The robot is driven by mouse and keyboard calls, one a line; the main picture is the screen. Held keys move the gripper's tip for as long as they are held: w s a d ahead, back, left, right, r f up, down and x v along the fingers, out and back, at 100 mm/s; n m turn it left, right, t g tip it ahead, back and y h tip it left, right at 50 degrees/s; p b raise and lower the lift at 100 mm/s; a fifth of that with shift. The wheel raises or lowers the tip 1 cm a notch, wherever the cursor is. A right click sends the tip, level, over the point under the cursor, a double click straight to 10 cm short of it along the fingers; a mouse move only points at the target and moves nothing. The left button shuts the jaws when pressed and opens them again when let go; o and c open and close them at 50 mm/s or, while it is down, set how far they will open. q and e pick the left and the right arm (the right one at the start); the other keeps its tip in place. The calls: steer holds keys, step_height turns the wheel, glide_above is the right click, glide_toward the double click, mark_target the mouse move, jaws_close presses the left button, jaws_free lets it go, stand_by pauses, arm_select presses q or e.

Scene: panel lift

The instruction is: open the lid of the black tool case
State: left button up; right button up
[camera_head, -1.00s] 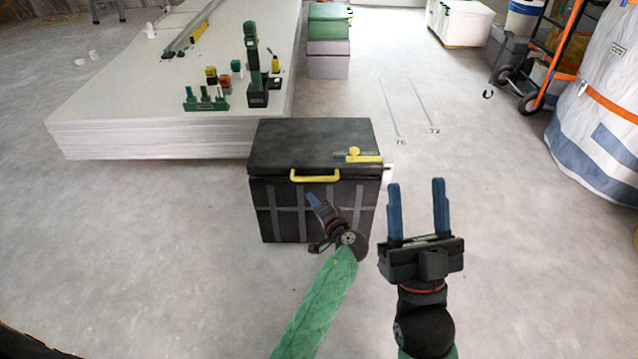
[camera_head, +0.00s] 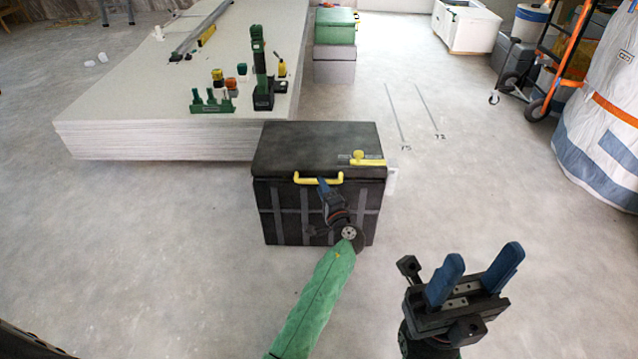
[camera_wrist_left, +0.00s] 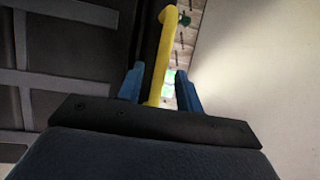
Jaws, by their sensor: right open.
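The black tool case (camera_head: 283,198) stands on the floor in the middle of the head view, its lid (camera_head: 310,143) shut. A yellow handle (camera_head: 303,181) is on the lid's front edge, and a yellow latch-like piece (camera_head: 368,161) is on top at right. My left gripper (camera_head: 323,184) is in front of the case, fingertips at the handle. In the left wrist view the yellow handle (camera_wrist_left: 166,40) shows between the blue fingers, with a gap on the right side; I see no firm grip. My right gripper (camera_head: 474,274) is open and empty, right of the case.
A stack of pale panels (camera_head: 150,140) carrying tools stands behind and left of the case. A green and grey box stack (camera_head: 334,50) is further back. A cart with orange rails (camera_head: 560,55) and a white bag (camera_head: 605,120) stand at right. Floor right of the case is clear.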

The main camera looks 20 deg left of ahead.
arm_select(q)
steer(key=shift+x, duration=1.55)
jaws_close()
